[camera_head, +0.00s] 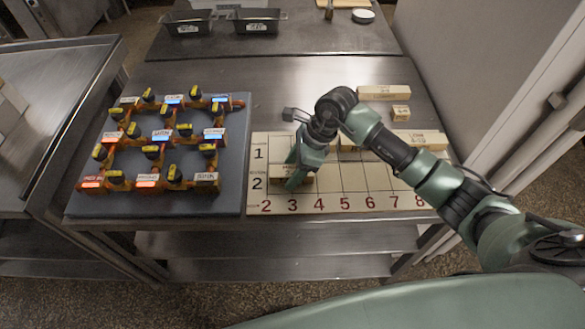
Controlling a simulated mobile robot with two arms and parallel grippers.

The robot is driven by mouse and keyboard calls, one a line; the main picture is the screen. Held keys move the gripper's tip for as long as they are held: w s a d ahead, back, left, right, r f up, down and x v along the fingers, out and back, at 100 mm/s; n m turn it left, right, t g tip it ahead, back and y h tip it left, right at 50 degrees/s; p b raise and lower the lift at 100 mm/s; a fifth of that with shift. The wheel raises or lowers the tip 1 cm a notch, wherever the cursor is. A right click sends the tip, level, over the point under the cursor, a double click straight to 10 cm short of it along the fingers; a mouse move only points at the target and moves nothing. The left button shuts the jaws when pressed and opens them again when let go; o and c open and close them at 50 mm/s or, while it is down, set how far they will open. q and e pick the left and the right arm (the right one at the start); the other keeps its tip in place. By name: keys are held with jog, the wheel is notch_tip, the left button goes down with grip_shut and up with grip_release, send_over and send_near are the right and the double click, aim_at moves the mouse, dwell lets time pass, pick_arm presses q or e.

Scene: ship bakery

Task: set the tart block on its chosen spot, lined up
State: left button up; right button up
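A pale block (281,172) lies on the white numbered grid board (382,201), in row 2 around columns 2 and 3. Its label is partly hidden, so I cannot read whether it is the tart block. My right gripper (296,170) is down at this block, with one finger on its far side and one on its near side. I cannot tell whether the fingers press on it. My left gripper is not in view.
A long pale block (383,92) and a small block (400,113) lie behind the board. Another labelled block (424,138) lies at the board's far right. A grey panel (225,190) with valves and lit displays stands at left. Dark tins (255,22) are at the back.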

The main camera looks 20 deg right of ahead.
jog(key=shift+r, duration=0.2)
jog(key=shift+d+r, duration=0.15)
jog(key=shift+r, duration=0.15)
jog(key=b+v, duration=0.2)
jog(key=v, duration=0.9)
jog(key=shift+s+d, duration=0.1)
jog(key=shift+d, duration=0.05)
